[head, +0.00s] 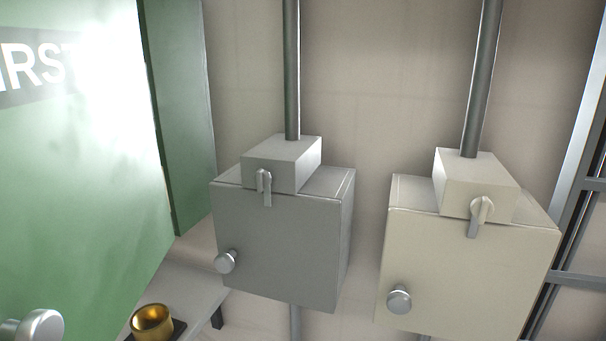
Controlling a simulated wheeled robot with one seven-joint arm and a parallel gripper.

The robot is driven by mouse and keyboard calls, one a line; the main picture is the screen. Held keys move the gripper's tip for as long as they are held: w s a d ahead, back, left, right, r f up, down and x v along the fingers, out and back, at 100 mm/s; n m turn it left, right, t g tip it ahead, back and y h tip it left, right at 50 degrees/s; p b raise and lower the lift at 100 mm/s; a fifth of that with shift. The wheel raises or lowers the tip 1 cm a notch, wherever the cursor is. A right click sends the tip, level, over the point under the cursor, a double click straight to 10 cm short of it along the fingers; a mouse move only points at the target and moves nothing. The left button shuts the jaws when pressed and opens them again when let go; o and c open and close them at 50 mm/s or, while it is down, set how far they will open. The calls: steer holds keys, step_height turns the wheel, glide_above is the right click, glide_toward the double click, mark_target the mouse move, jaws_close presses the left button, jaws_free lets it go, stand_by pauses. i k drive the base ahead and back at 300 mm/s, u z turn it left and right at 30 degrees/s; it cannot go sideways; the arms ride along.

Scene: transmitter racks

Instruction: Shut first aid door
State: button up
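A green first aid cabinet fills the left of the head view. Its door (75,190) faces me and carries a dark label with white letters, cut off by the left edge. A bright glare covers the door's upper right. A round silver knob (40,325) shows at the lower left, partly cut off. The cabinet's darker green side (182,115) lies right of the door, with a thin dark line between them. I cannot tell how far the door stands open. My gripper is not in view.
A grey box (280,245) and a cream box (465,265), each with a knob, lever and conduit, hang on the wall right of the cabinet. A brass cup (152,320) sits low on a grey surface (190,285). A metal rack frame (575,180) stands far right.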

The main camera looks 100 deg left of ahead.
mark_target(86, 226)
steer(key=u, duration=4.3)
steer(key=i, duration=0.25)
steer(key=k, duration=1.4)
steer(key=z, duration=0.35)
steer(key=i, duration=0.9)
steer(key=u, duration=0.15)
